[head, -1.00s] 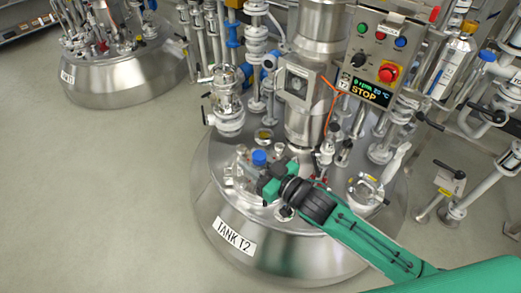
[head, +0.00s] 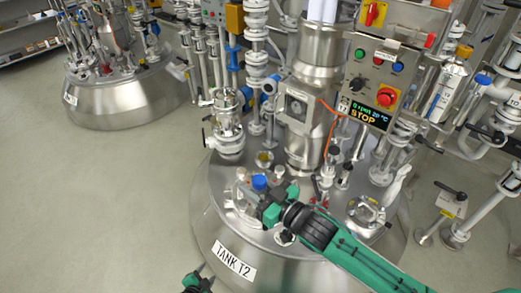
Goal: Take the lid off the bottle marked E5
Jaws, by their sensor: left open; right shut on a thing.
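A small bottle with a blue lid (head: 259,182) is on top of tank T2 (head: 215,225). Its body is mostly hidden behind my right gripper, and I cannot read any E5 mark on it. My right gripper (head: 264,203) comes in from the lower right and is shut on the bottle below the lid. The lid is on the bottle. My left gripper (head: 195,283) is open, at the bottom edge, below and left of the bottle, apart from it. Only part of it shows.
Glass fittings (head: 228,125), a steel column (head: 315,90) and valves crowd the tank top. A control box (head: 380,75) reading STOP stands behind right. A second tank (head: 130,95) is at the far left. The floor (head: 110,200) left of tank T2 is clear.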

